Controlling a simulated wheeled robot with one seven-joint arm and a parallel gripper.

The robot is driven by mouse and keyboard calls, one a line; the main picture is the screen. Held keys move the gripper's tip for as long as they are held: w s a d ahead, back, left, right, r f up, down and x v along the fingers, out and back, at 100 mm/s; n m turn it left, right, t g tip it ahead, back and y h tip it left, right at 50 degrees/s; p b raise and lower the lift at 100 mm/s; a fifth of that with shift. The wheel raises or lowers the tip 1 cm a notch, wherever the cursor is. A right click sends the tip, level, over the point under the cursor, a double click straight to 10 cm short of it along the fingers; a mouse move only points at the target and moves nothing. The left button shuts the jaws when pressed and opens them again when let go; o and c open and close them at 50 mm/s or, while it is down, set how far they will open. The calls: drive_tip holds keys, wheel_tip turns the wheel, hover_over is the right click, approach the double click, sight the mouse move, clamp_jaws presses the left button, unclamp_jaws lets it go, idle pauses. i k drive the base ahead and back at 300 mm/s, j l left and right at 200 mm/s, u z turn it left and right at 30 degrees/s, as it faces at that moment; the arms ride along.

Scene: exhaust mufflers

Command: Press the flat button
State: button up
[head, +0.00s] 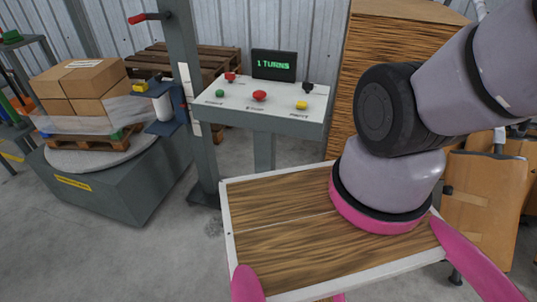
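A control console (312,128) with a sloped pale top stands near the middle of the head view. On it are a green button (220,93), a large red mushroom-like button (259,96) in the middle and a yellow button (302,105) at the right. Behind them are a smaller red control (230,77) and a black knob-like control (308,86). Labels are too small to read, and I cannot tell for sure which button is flat. My arm rises at the right, clear of the buttons in the picture. My gripper is out of view.
A black screen (274,65) reads "1 TURNS". Left of the console stand a grey post (183,60) and a turntable (100,158) bearing wrapped cartons (82,80) on a pallet. A tall wooden panel (372,38) is behind my arm. Floor shows between turntable and console.

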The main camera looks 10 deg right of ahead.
sight(219, 93)
drive_tip(key=i+j+z, duration=0.1)
drive_tip(key=j+z, duration=0.4)
drive_tip(key=j, duration=0.3)
drive_tip(key=j+z, duration=0.45)
drive_tip(key=j, duration=0.35)
drive_tip(key=u, duration=0.55)
